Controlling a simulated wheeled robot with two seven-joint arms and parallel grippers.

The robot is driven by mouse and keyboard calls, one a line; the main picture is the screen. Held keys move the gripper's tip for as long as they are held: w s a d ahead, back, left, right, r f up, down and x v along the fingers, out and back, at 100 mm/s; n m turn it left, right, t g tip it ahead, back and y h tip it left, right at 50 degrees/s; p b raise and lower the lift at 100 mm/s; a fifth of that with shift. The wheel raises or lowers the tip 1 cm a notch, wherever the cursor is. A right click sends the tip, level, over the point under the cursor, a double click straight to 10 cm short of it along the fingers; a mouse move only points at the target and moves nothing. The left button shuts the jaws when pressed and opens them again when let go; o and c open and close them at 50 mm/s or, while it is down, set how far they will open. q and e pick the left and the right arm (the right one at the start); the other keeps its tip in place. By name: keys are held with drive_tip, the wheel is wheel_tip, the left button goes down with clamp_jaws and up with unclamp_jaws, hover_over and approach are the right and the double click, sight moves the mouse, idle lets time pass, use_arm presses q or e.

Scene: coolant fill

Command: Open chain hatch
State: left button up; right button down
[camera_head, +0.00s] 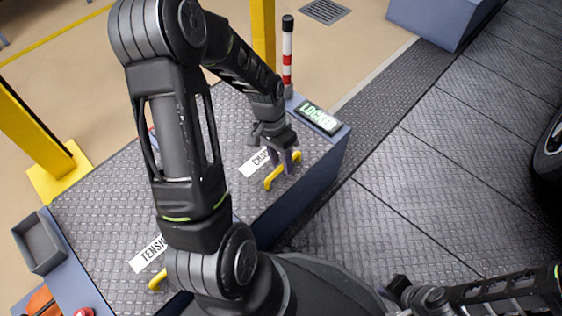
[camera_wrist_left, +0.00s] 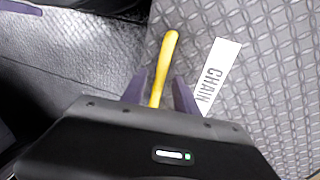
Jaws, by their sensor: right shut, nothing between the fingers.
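The chain hatch (camera_head: 228,120) is a grey treadplate lid on the raised blue box and lies flat. Its white CHAIN label (camera_head: 254,161) also shows in the left wrist view (camera_wrist_left: 219,75). The yellow chain handle (camera_head: 270,183) is beside the label. My left gripper (camera_head: 287,162) is at this handle. In the left wrist view, the gripper (camera_wrist_left: 158,92) has its two fingers apart, one on each side of the yellow handle (camera_wrist_left: 166,58), with gaps visible. My right gripper (camera_head: 396,290) is low at the right, away from the box, shut and empty.
A lit LOCKED display (camera_head: 319,117) and a red-and-white post (camera_head: 288,60) stand beyond the handle. A TENSION label (camera_head: 150,254) and another yellow handle (camera_head: 158,280) are nearer. A grey tray (camera_head: 40,245) is at left.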

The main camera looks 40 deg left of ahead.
use_arm(q)
clamp_jaws()
idle(0.3)
idle(1.1)
